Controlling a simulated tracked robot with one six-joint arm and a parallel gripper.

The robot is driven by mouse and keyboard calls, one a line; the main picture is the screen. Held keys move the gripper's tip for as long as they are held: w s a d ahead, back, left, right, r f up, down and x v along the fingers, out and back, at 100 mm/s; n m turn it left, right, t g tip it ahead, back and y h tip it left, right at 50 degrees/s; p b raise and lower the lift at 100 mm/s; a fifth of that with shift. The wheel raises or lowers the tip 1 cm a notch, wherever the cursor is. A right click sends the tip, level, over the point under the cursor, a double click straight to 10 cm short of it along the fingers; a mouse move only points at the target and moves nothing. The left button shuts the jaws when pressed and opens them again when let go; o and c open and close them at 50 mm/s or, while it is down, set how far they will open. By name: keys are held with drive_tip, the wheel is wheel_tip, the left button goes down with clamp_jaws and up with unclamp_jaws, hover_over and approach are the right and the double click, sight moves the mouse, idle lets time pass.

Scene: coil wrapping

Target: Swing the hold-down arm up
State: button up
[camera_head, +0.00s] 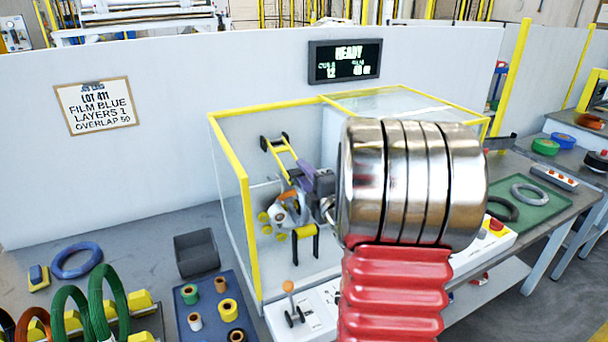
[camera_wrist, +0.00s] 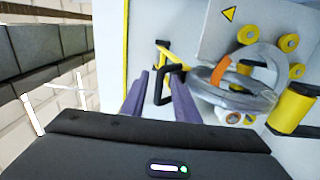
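The hold-down arm (camera_head: 284,153) is a yellow bar with black ends inside the wrapping machine, slanting up to the left. In the wrist view, its yellow part (camera_wrist: 165,52) and a black loop (camera_wrist: 171,88) show between my fingers. My gripper (camera_head: 306,174) has purple fingers and is open. In the wrist view, my gripper (camera_wrist: 160,84) has one finger on each side of the black loop, with gaps visible; I cannot tell whether they touch it. A grey coil (camera_wrist: 262,62) with an orange band lies to the right. My wrist hides part of the machine in the head view.
Yellow rollers (camera_wrist: 290,42) and a yellow cylinder (camera_wrist: 292,108) surround the coil. The yellow-edged enclosure (camera_head: 243,200) stands around the machine. A control box with a lever (camera_head: 290,300) is in front. A blue tray (camera_head: 208,313) with spools and a dark bin (camera_head: 196,253) stand left.

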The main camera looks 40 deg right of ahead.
clamp_jaws()
drive_tip(key=shift+f, duration=0.1)
idle(0.4)
drive_tip(key=shift+a+r, duration=0.1)
drive_tip(key=shift+r, duration=0.1)
drive_tip(key=shift+r, duration=0.25)
